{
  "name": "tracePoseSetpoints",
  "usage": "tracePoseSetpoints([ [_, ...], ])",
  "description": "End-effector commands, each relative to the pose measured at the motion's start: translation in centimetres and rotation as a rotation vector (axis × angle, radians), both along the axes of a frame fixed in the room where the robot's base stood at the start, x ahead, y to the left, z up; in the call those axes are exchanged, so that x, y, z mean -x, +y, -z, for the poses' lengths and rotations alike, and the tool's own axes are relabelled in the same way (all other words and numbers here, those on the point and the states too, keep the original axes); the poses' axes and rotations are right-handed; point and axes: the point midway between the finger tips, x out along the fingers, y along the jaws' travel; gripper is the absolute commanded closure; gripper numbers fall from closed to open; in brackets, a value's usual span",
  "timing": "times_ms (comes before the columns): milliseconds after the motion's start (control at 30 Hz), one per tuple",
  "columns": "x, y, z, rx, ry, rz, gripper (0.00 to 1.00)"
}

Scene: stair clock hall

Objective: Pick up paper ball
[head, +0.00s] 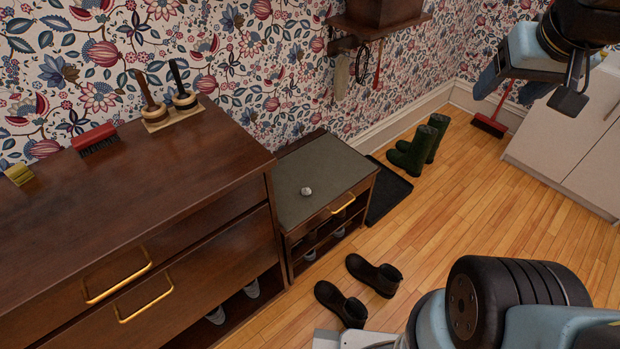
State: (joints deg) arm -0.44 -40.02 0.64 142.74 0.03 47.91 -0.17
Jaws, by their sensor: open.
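The paper ball (306,191) is a small, crumpled, whitish lump. It lies on the grey-green top of the low shoe bench (318,172), near the middle. My gripper (505,91) is at the upper right of the head view, far to the right of the ball and apart from it. Its two bluish fingers are spread, with nothing seen between them. Part of the gripper is hidden behind my wrist.
A tall dark dresser (150,192) stands directly left of the bench, higher than its top. A wall shelf (379,24) with hanging things is above and behind it. Black shoes (358,288) and green boots (418,150) stand on the floor. Open wooden floor lies to the right.

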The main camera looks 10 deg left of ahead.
Motion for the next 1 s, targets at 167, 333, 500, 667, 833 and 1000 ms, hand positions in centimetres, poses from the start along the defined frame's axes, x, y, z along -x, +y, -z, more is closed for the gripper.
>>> tracePoseSetpoints([
  [167,-5.3,1.3,1.2,0.019,-0.035,-0.049,0.34],
  [333,-10.8,2.8,2.8,0.033,-0.087,-0.101,0.34],
  [500,-15.8,4.6,5.1,0.042,-0.138,-0.155,0.34],
  [667,-20.2,6.6,7.7,0.044,-0.186,-0.206,0.34],
  [833,-24.2,8.9,10.9,0.039,-0.238,-0.259,0.34],
  [1000,-27.7,11.1,14.6,0.029,-0.289,-0.300,0.34],
])
